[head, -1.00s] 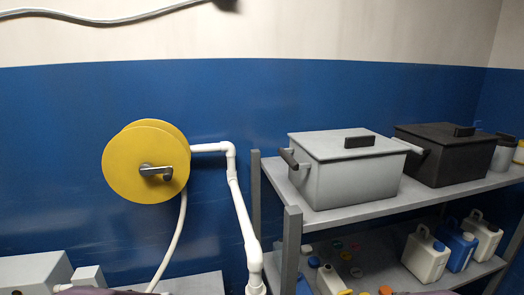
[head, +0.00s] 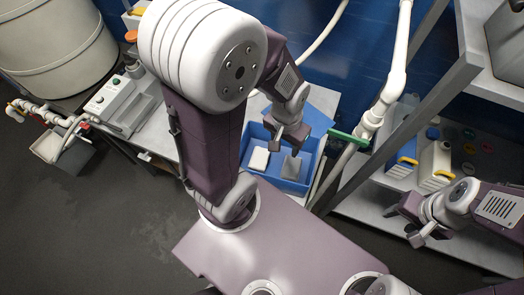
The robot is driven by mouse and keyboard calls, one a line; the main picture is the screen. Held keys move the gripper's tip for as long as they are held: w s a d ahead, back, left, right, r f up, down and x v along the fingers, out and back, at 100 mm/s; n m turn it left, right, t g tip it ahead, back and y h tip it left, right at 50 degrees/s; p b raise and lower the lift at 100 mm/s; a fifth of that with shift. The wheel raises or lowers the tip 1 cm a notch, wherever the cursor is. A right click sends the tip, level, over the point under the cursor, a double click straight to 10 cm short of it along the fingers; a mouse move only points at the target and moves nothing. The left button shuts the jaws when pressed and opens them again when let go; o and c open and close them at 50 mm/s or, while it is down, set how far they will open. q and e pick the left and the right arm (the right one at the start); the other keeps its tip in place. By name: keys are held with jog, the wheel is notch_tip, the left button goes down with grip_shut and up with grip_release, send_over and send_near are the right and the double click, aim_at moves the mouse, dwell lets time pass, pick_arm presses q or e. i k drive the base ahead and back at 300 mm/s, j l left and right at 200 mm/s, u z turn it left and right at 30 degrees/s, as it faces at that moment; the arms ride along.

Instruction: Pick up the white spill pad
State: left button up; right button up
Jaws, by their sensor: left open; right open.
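A white block-shaped pad (head: 259,159), which looks like the spill pad, lies in the left part of a blue tray (head: 309,185) in the head view. A grey piece (head: 291,167) is in the same tray, to the right of the white one. My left gripper (head: 286,146) points down over the tray, above and to the right of the white pad. It is open, and I see nothing between its fingers. My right gripper (head: 405,226) is open and empty at the right, near the lower shelf.
The tray sits on a grey bench (head: 158,138) with a grey device (head: 113,99). A white pipe (head: 393,78) with a green handle (head: 349,139) stands right of the tray. A shelf rack (head: 462,70) holds jugs (head: 437,172) at right. A large drum (head: 52,45) is at far left.

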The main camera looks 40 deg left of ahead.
aim_at(260, 157)
jog(key=j+u, duration=0.25)
jog(key=u, duration=0.25)
jog(key=k+j+u, duration=0.1)
jog(key=j+u, duration=0.15)
jog(key=u, duration=0.25)
